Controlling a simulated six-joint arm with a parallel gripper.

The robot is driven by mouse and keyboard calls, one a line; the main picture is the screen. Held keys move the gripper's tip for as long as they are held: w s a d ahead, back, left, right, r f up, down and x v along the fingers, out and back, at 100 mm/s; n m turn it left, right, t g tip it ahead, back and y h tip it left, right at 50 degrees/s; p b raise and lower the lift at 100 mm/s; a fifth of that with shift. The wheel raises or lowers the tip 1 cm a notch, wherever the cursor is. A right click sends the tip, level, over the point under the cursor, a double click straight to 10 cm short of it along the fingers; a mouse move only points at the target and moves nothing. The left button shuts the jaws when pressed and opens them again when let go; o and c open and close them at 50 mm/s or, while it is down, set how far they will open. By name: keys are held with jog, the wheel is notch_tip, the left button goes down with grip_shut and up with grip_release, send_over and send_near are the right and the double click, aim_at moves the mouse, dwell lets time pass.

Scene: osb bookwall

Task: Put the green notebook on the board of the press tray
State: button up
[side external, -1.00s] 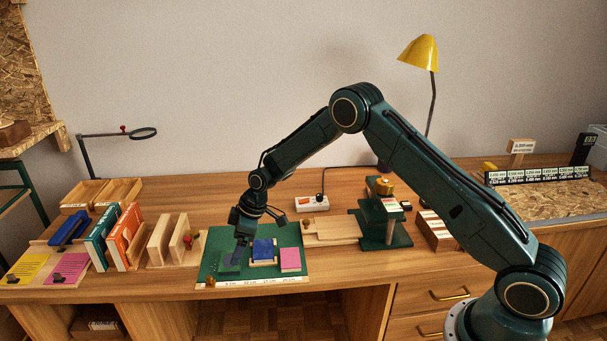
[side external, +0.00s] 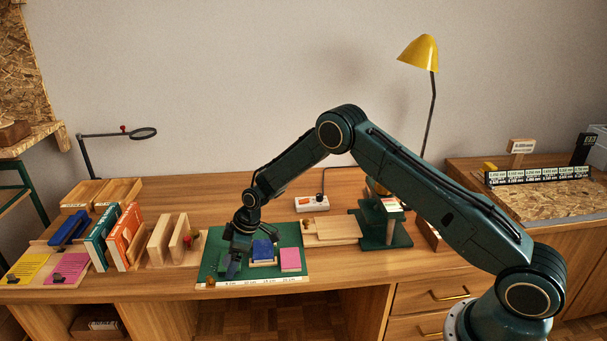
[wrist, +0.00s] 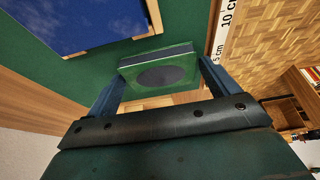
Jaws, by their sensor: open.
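The green notebook (wrist: 160,75) shows in the wrist view, with a dark oval on its face. It lies on the green cutting mat (side external: 213,240). My gripper (wrist: 161,70) is open, with one finger on each side of the notebook in that view. I cannot tell whether the fingers touch it. In the side view my gripper (side external: 235,265) is low over the mat's left part and largely hides the notebook. The press tray's wooden board (side external: 334,230) lies right of the mat, beside the green press (side external: 385,222); its visible top is bare.
A blue book (side external: 262,250) and a pink one (side external: 290,259) lie on the mat just right of my gripper. Wooden dividers (side external: 160,240) and upright books (side external: 125,235) stand left of the mat.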

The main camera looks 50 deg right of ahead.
jog(key=c, duration=0.8)
jog(key=shift+r, duration=0.1)
jog(key=shift+c, duration=0.2)
notch_tip(320, 180, up, 20)
jog(key=shift+s, duration=0.15)
dwell(0.7)
jog(key=s+d+f+m+h, duration=0.1)
jog(key=s+d+f+m, duration=0.1)
jog(key=s, duration=0.5)
jog(key=s+d+f+m+t+h, duration=0.1)
jog(key=s+d+f+m, duration=0.1)
jog(key=s+f+m, duration=0.2)
jog(key=s+d+f+m+h, duration=0.1)
jog(key=s+d+f+m, duration=0.1)
jog(key=s, duration=0.7)
jog(key=shift+s+d+f+m, duration=0.3)
jog(key=shift+f+m, duration=0.2)
jog(key=shift+f, duration=0.4)
